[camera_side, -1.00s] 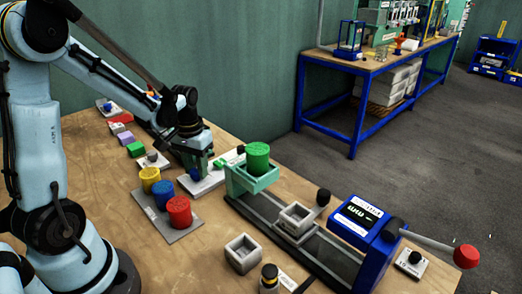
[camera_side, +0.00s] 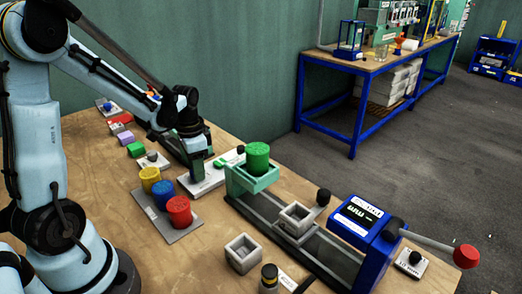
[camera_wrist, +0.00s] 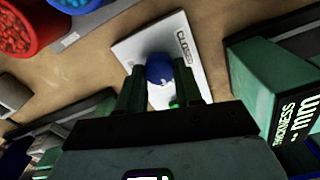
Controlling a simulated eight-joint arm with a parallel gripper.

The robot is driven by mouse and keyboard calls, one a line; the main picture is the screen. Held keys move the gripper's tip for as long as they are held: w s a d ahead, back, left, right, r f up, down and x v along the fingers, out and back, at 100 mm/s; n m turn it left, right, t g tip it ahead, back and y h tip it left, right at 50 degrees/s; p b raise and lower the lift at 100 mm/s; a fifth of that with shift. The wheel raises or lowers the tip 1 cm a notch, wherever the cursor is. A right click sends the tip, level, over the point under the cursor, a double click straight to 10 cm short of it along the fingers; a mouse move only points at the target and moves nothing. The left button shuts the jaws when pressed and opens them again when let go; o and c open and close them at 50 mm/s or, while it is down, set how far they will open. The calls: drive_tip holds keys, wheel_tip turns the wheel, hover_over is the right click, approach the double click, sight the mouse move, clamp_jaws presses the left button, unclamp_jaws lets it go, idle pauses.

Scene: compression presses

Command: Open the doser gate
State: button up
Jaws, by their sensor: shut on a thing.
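A white plate (camera_side: 214,178) lies on the table left of the green doser cup (camera_side: 258,156), and the wrist view shows the plate (camera_wrist: 195,62) with a "CLOSED" label. A round blue knob (camera_wrist: 158,67) stands on the plate. My gripper (camera_side: 196,172) is down over the plate. In the wrist view my gripper (camera_wrist: 160,80) has its two dark green fingers on either side of the knob, shut on it. In the side view the fingers hide the knob. A small green part shows beside the right finger in the wrist view.
Red, blue and yellow cups (camera_side: 163,196) stand on a grey plate in front of my gripper. The press rail with a grey box (camera_side: 297,218) and a blue display unit (camera_side: 358,220) lies to the right. Small coloured blocks (camera_side: 136,149) lie to the left.

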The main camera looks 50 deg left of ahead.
idle(0.5)
drive_tip(key=o, duration=1)
drive_tip(key=shift+o, duration=0.2)
drive_tip(key=shift+r, duration=0.1)
wheel_tip(320, 180, up, 12)
drive_tip(key=shift+d, duration=0.1)
drive_tip(key=s+d+f+n+t, duration=0.1)
drive_tip(key=s+d+n+t, duration=0.2)
drive_tip(key=d+t, duration=0.4)
drive_tip(key=shift+d+f, duration=0.15)
drive_tip(key=shift+d, duration=3.25)
